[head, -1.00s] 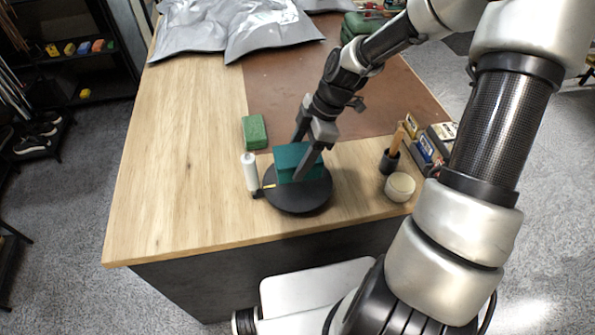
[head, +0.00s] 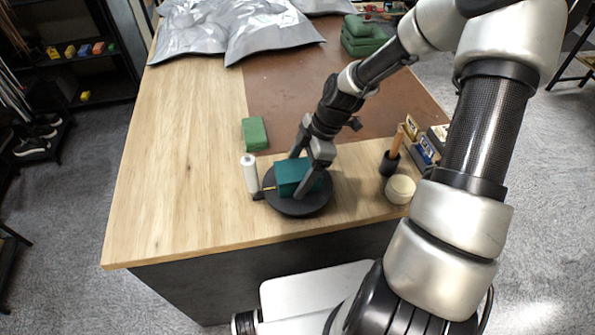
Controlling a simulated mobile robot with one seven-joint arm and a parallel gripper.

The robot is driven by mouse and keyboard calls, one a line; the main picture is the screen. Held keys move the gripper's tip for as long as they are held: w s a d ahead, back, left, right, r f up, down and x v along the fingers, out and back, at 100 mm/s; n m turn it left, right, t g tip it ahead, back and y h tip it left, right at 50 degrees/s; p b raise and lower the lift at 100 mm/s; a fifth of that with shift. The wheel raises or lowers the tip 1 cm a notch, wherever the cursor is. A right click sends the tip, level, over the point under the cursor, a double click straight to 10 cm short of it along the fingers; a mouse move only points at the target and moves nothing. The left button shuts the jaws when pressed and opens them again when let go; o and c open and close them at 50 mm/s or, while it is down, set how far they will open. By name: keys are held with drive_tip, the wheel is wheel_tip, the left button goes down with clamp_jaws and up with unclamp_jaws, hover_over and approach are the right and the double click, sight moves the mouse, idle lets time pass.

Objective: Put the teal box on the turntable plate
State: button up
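The teal box (head: 289,173) is over the middle of the black round turntable plate (head: 301,208) near the table's front edge. It looks level and at or very close to the plate's surface; I cannot tell whether it touches. My gripper (head: 297,178) comes down from the upper right and is shut on the box. One finger is in front of the box and the other behind it, with the rear fingertip hidden by the box.
A white bottle (head: 250,174) stands close to the plate's left edge. A green block (head: 254,134) lies behind it. A dark cup with a wooden-handled tool (head: 389,163) and a round cream jar (head: 400,189) stand to the right. The table's left side is clear.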

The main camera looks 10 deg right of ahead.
drive_tip(key=v, duration=1.2)
drive_tip(key=shift+r+p, duration=0.2)
drive_tip(key=shift+p, duration=0.2)
